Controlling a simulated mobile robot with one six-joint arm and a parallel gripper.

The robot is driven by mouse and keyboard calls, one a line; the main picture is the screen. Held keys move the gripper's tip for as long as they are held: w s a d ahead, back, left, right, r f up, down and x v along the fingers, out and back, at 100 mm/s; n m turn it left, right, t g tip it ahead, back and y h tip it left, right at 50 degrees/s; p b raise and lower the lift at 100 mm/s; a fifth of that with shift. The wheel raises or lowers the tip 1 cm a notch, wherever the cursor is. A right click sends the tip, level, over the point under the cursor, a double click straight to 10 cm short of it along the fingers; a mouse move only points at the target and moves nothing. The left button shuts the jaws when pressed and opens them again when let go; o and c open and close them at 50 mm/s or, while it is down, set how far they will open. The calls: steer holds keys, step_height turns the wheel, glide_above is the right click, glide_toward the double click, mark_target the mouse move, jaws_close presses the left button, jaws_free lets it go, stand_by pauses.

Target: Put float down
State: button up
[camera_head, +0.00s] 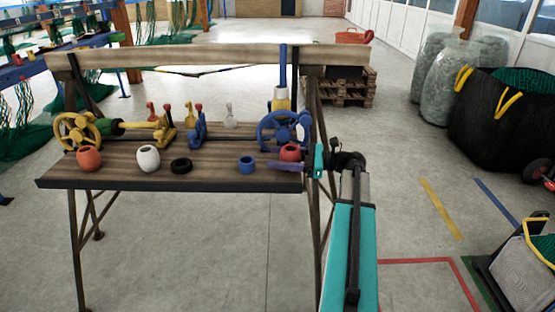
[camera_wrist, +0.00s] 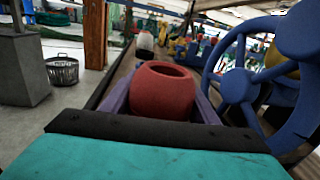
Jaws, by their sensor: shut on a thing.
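A red float (camera_head: 290,152) is held between the purple fingers of my gripper (camera_head: 287,166) at the right end of the wooden bench (camera_head: 115,178). In the wrist view the float (camera_wrist: 165,90) sits upright, its round opening facing up, between the two purple fingers of my gripper (camera_wrist: 162,105). The float is in front of the blue handwheel (camera_head: 283,130), which stands close on the right in the wrist view (camera_wrist: 238,88). I cannot tell whether the float's underside touches the bench top.
Along the bench front stand an orange-red float (camera_head: 89,158), a white float (camera_head: 148,157), a black ring (camera_head: 181,165) and a blue ring (camera_head: 247,164). A yellow handwheel (camera_head: 77,131) is at the left. Bare board shows between the black and blue rings.

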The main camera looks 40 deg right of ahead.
stand_by(0.3)
steer(key=o, duration=1.1)
steer(key=shift+f, duration=0.1)
steer(key=shift+s+d+r, duration=0.15)
steer(key=shift+d+r, duration=0.05)
steer(key=p+v, duration=0.1)
steer(key=v, duration=1)
steer(key=shift+s, duration=0.25)
steer(key=shift+s+d, duration=0.1)
